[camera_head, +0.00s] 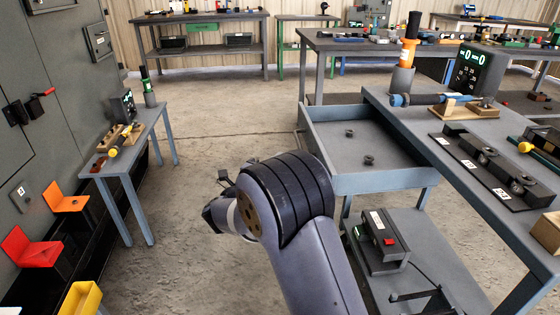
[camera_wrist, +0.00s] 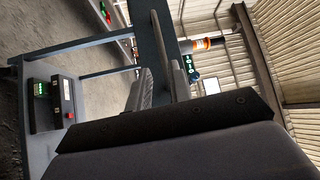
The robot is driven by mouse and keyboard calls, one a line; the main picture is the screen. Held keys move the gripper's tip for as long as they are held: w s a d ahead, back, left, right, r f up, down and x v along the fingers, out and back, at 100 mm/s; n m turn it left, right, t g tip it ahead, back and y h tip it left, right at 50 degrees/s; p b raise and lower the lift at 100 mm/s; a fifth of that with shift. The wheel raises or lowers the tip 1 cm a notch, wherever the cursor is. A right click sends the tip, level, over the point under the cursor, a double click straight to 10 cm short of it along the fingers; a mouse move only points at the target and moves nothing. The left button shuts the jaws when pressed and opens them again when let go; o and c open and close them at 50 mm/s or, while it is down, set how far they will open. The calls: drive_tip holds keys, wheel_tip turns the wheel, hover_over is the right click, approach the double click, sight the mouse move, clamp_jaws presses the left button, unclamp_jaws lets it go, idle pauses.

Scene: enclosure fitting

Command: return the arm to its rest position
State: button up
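My arm (camera_head: 290,205) reaches up from the bottom middle of the head view, bent at a thick dark-banded joint, over open floor. Its far end points left and away, and my gripper is largely hidden behind the joint there. In the wrist view my gripper (camera_wrist: 161,75) shows two grey fingers standing apart beyond a dark palm plate. I see nothing held between them. The fingers appear clear of any surface, with a bench and the room seen sideways behind them.
A blue-grey workbench (camera_head: 455,170) with fixtures and a tray (camera_head: 372,181) stands close on the right. A small bench (camera_head: 130,160) and grey cabinet (camera_head: 60,100) stand left, with orange, red and yellow bins (camera_head: 80,298). Bare floor (camera_head: 225,110) lies between.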

sight(300, 143)
drive_tip(key=b+x, duration=0.1)
drive_tip(key=x, duration=1)
drive_tip(key=shift+b, duration=0.3)
drive_tip(key=shift+d, duration=0.2)
drive_tip(key=shift+s, duration=0.1)
